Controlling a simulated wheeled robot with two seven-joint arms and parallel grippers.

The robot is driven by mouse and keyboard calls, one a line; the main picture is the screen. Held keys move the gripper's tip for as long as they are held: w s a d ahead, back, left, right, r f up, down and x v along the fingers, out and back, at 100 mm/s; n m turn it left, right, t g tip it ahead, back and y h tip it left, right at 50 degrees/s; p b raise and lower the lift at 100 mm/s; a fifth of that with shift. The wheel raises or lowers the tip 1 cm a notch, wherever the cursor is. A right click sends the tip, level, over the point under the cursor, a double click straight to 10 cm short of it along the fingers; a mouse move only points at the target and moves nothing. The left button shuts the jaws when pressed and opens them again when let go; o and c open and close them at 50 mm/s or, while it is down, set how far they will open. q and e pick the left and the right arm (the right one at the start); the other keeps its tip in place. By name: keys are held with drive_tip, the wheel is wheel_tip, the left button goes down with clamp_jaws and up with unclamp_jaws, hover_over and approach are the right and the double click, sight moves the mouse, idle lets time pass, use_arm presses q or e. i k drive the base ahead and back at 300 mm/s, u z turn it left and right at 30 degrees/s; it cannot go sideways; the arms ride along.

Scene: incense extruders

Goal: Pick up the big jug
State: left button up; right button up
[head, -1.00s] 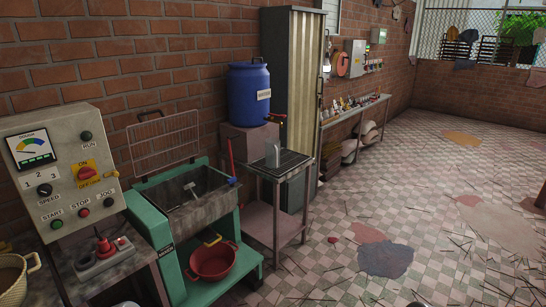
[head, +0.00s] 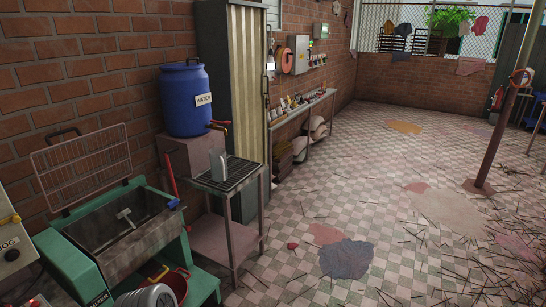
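A grey jug (head: 218,162) stands upright on the dark slatted top of a small metal side table (head: 243,173). It is the only jug I can make out, and its size is hard to judge from here. It stands in front of and below the tap of a blue drum labelled WATER (head: 185,105). The drum sits on a brownish block (head: 188,155) against the brick wall. Neither of my grippers shows in the head view, and nothing is seen touching the jug.
A green-framed machine with a grey trough (head: 120,235) stands left of the side table. A red basin (head: 177,284) is below it, partly hidden. A tall metal cabinet (head: 235,60) rises behind the table. The tiled floor to the right has scattered sticks and stains but much open room.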

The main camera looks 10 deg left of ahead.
sight(220, 167)
drive_tip(key=z, duration=0.2)
drive_tip(key=i, duration=1.7)
drive_tip(key=u, duration=0.55)
